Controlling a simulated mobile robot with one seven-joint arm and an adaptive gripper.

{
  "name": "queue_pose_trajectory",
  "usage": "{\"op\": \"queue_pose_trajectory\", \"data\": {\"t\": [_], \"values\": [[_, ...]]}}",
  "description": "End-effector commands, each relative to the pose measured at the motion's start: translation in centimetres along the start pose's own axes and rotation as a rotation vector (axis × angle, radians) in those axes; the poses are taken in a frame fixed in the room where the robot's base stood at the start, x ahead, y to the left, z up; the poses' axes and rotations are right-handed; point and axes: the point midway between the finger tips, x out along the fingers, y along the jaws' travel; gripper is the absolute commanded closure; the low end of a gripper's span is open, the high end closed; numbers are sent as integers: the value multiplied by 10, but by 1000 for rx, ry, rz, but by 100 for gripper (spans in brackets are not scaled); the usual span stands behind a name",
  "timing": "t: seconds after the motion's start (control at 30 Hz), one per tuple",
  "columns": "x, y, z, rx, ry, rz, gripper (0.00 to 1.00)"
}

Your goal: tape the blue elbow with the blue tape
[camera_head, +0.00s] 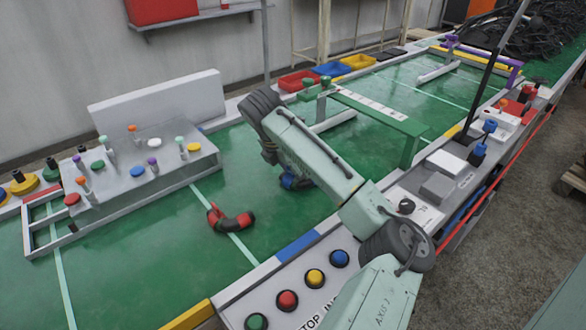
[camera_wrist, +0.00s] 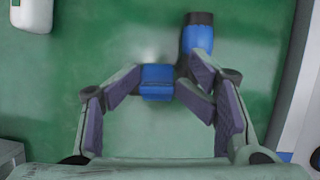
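In the wrist view, the fingers of my gripper (camera_wrist: 157,90) close in on both sides of a small blue block (camera_wrist: 157,80), which looks like the blue tape. The blue elbow (camera_wrist: 197,40), with a dark end, shows just beyond the right finger; that finger hides part of it. Whether the block touches the elbow cannot be told. In the head view, a bit of blue (camera_head: 290,182), seemingly the elbow or the tape, shows low beside my arm on the green surface. My arm hides most of the gripper there.
A red and black elbow (camera_head: 240,221) lies on the green surface to the left. A grey rack with coloured knobs (camera_head: 150,165) stands at the far left. A green bridge (camera_head: 380,113) stands behind my arm. Coloured buttons (camera_head: 314,279) line the front edge.

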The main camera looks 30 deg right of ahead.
Motion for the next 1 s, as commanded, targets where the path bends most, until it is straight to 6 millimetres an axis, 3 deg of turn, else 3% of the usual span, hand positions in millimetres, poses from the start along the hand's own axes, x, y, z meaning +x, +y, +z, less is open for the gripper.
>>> {"op": "queue_pose_trajectory", "data": {"t": [0.27, 0.37, 0.7, 1.0], "values": [[-1, 2, -6, -9, 11, -2, 53], [-14, 2, -5, -9, 9, 1, 53], [-87, 0, 0, -4, -3, 0, 53], [-119, -1, 0, 0, 0, 0, 53]]}}
